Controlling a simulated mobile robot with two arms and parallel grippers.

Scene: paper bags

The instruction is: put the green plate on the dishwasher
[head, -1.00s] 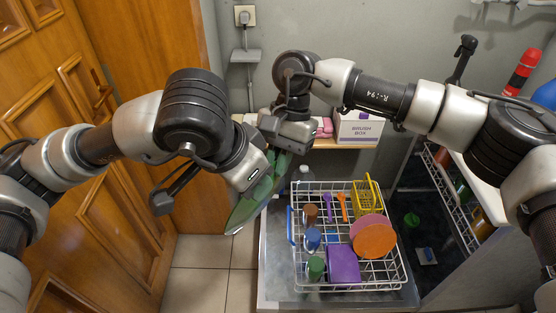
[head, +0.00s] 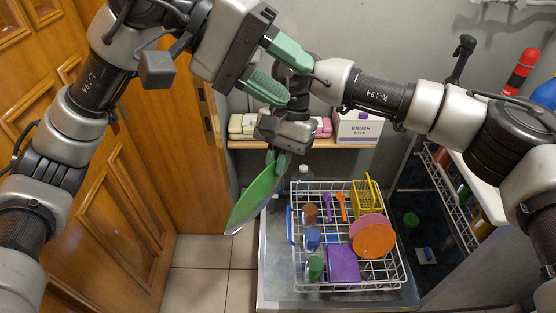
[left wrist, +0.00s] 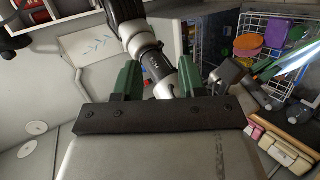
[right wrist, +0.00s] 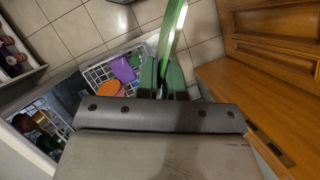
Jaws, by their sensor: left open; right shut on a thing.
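The green plate (head: 256,196) hangs tilted, edge-on, from my right gripper (head: 279,157), left of the rack and above the floor. The right wrist view shows the plate (right wrist: 172,35) between the right gripper's fingers (right wrist: 164,80). My left gripper (head: 276,72) is open and empty, higher up and close to the right wrist, apart from the plate. Its two spread fingers show in the left wrist view (left wrist: 158,80). The dishwasher's pulled-out white wire rack (head: 347,185) stands below and right of the plate.
The rack holds an orange plate (head: 374,240), a pink plate, a purple item (head: 343,263), several cups, cutlery and a yellow basket (head: 365,197). A shelf behind bears a brush box (head: 358,128). A wooden door (head: 60,225) stands at left.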

